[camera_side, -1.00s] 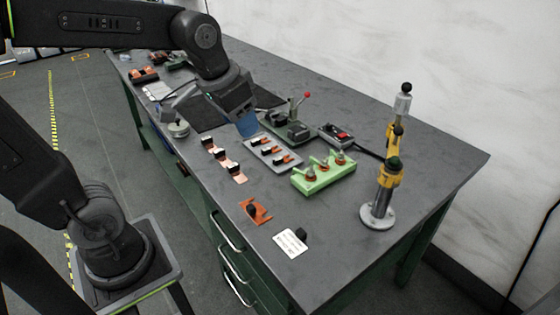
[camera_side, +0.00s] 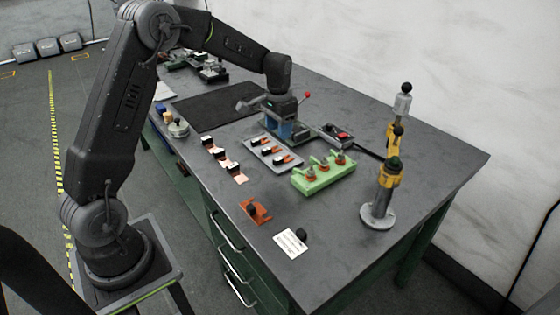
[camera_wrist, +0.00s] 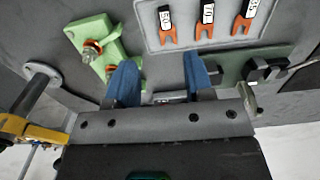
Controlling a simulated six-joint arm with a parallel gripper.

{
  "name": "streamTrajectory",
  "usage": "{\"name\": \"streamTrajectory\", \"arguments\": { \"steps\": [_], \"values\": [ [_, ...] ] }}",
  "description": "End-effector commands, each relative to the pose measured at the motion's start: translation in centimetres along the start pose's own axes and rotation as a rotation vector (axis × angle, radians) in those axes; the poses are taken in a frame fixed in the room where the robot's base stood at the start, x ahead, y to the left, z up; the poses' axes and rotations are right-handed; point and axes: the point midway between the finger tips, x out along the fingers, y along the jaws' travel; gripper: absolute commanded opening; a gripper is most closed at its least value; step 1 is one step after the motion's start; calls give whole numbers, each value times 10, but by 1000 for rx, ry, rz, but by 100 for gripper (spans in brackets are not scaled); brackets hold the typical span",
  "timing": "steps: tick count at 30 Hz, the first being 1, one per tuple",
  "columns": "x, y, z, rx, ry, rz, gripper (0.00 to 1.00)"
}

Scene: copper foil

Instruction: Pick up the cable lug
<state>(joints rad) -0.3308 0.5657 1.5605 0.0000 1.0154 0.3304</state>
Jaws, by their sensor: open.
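Three fork-shaped copper pieces with black-and-white tags, which look like the cable lugs, lie in a row on a pale grey tray (camera_side: 262,141). In the wrist view they are a left lug (camera_wrist: 167,24), a middle lug (camera_wrist: 205,20) and a right lug (camera_wrist: 244,17). I cannot tell which one the task means. My gripper (camera_side: 285,136) is over the tray's far side, beside the lugs. In the wrist view its blue fingers (camera_wrist: 160,76) are apart, with no lug between them. The fingers partly hide what lies below.
A green block (camera_side: 322,174) with copper-ringed posts stands right of the tray. A yellow-and-grey upright tool (camera_side: 385,190) is farther right. A dark lever device with a red knob (camera_side: 306,95) is close behind my gripper. Copper pieces (camera_side: 220,157) lie left of the tray.

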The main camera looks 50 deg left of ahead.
Motion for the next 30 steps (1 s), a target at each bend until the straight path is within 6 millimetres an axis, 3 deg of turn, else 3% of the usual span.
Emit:
{"name": "streamTrajectory", "arguments": {
  "steps": [6, 14, 24, 30],
  "values": [
    [42, 0, 1, 0, -5, 2, 48],
    [61, -1, 0, 0, -1, 0, 48],
    [105, -8, 0, 0, -2, 0, 48],
    [109, -8, 0, 0, 0, -1, 48]
  ]
}}
